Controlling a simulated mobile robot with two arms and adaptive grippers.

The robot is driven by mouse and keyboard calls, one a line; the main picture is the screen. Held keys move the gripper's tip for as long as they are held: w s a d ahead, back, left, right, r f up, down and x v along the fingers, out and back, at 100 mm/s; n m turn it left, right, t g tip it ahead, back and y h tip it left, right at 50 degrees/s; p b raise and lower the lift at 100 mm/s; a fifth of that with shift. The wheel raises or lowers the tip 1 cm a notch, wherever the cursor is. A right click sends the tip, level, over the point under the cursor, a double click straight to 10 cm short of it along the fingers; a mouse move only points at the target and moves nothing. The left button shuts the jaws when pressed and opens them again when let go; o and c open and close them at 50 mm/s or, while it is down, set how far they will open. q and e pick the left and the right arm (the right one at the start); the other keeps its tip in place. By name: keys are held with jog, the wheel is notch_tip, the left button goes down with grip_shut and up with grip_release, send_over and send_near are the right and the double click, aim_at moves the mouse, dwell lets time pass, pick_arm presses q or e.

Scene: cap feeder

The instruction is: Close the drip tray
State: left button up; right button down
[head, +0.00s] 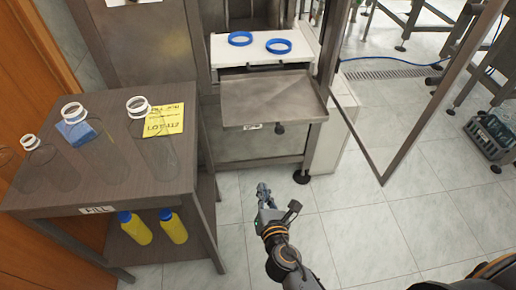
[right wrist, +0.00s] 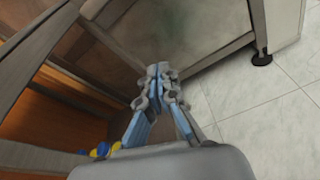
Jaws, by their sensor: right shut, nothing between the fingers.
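The drip tray (head: 268,98) is a flat grey metal tray that sticks out from the front of the machine, below a white shelf. It is pulled out. A small dark knob or foot (head: 279,129) shows below its front edge. My right gripper (head: 263,187) is in front of and below the tray, over the floor, apart from it. In the right wrist view, the right gripper (right wrist: 158,74) is shut with its fingertips together and nothing between them. The tray cannot be made out clearly in that view. My left gripper is not in view.
Two blue rings (head: 240,39) lie on the white shelf (head: 222,52). A brown table (head: 180,178) with clear bottles stands at the left, yellow bottles (head: 172,226) below it. An open framed door (head: 416,120) stands at the right. The tiled floor between is free.

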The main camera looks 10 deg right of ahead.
notch_tip(320, 180, up, 8)
jog(key=n+t+b, duration=0.2)
jog(key=n+t, duration=0.1)
jog(key=h, duration=0.1)
send_near(257, 126)
jog(key=w, duration=0.2)
jog(key=w+p, duration=0.1)
jog(key=w, duration=0.2)
jog(key=shift+w+d+r, duration=0.15)
jog(key=shift+w+d, duration=0.05)
jog(key=shift+w, duration=0.1)
jog(key=shift+w+n, duration=0.3)
jog(key=shift+w, duration=0.4)
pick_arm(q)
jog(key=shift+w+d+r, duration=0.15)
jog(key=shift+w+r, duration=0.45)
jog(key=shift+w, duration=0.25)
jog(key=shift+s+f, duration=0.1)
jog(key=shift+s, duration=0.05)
